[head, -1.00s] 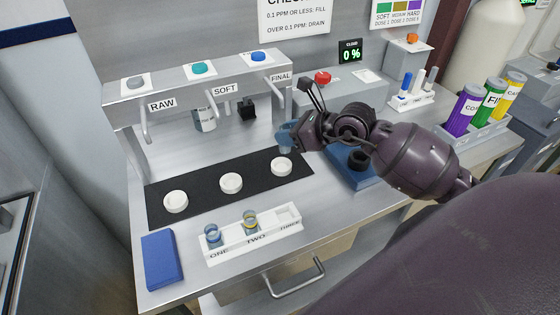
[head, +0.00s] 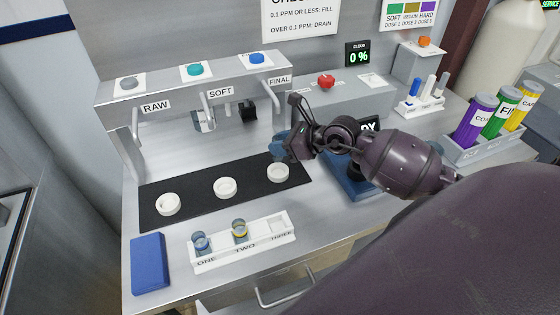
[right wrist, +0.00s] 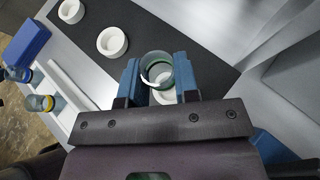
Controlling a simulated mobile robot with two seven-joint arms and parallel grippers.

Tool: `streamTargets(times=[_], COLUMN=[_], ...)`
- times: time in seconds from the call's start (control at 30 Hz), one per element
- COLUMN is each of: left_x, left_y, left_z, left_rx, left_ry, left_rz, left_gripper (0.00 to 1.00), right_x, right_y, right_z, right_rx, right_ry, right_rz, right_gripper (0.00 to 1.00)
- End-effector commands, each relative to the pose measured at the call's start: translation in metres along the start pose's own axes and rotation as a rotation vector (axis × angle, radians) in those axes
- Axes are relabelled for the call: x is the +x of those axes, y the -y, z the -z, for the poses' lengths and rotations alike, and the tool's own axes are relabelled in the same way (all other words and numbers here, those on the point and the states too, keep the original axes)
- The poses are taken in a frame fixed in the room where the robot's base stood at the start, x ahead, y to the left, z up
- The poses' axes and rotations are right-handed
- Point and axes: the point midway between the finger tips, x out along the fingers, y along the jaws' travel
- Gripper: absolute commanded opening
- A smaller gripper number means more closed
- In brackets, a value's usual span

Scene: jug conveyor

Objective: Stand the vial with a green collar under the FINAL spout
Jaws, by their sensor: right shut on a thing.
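My right gripper (head: 280,146) is shut on the vial with a green collar (right wrist: 157,68), held upright between its blue fingers in the right wrist view. In the head view the fingers hide most of the vial. The gripper is just above and behind the white ring holder (head: 278,173) in front of the FINAL spout, whose label (head: 279,80) shows on the dispenser. In the wrist view a white ring (right wrist: 160,97) shows just behind and below the vial. I cannot tell whether the vial touches it. My left gripper is not in view.
Two more white rings (head: 225,187) (head: 168,204) sit on the black mat (head: 190,196). A white rack (head: 243,250) holds a blue-collared vial (head: 201,243) in ONE and a yellow-collared vial (head: 240,231) in TWO; THREE is empty. A blue block (head: 151,263) lies at front left.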

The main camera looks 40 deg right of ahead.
Motion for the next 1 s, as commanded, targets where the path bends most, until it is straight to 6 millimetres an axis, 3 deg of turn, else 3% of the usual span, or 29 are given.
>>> streamTargets(times=[0.53, 0.97, 1.0], left_x=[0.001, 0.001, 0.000], left_y=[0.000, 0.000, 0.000], left_z=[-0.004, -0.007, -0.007], left_rx=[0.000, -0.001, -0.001], left_ry=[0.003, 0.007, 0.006], left_rz=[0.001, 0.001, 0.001], left_gripper=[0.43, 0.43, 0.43], right_x=[0.025, 0.028, 0.028], right_y=[0.000, 0.000, 0.000], right_z=[0.047, 0.052, 0.051], right_rx=[0.001, -0.001, -0.001], right_ry=[-0.001, 0.000, 0.000], right_rz=[-0.001, 0.000, 0.000], right_gripper=[0.06, 0.06, 0.35])
